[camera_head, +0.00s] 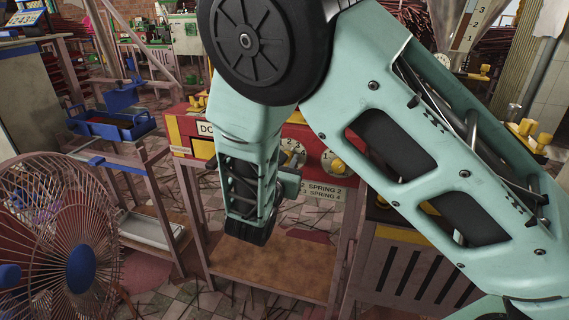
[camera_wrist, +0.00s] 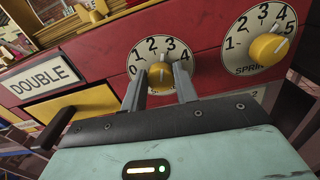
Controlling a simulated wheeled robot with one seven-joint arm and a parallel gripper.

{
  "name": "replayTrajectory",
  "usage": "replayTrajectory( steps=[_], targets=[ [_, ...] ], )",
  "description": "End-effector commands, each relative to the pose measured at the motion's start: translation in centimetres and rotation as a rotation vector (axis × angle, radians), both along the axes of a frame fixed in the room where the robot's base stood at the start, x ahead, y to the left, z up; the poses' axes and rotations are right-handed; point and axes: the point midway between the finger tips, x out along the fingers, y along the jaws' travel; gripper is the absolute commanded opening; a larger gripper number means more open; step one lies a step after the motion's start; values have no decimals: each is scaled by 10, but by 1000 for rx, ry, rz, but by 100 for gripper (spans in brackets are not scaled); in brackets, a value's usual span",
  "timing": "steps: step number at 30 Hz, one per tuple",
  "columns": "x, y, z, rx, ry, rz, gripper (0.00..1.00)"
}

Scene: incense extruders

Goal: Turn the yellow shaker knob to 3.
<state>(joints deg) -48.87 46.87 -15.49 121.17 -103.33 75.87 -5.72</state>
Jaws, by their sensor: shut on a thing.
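A yellow knob (camera_wrist: 160,76) sits at the centre of a white dial (camera_wrist: 144,63) on a red panel in the wrist view. The dial shows 0 to 4 around its upper part. My gripper (camera_wrist: 160,80) is shut on this knob, one grey finger on each side. The knob's upper end points up, near the gap between 2 and 3; the exact setting is hard to tell. In the head view the dial (camera_head: 293,147) shows partly behind my arm.
A second dial with a yellow knob (camera_wrist: 268,46) sits close on the right, labelled with a word starting "SPRIN". A DOUBLE plate (camera_wrist: 45,77) and a yellow plate (camera_wrist: 74,103) are on the left. A fan (camera_head: 80,265) stands at the front left in the head view.

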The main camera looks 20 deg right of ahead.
Motion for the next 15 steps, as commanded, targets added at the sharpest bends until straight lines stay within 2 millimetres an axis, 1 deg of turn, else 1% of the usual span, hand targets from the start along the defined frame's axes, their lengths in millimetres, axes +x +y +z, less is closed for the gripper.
replayTrajectory(
  steps=[6,15],
  targets=[
    [-1,0,-2,108,-77,1,7],
    [-1,0,-1,186,-134,1,7]
  ],
)
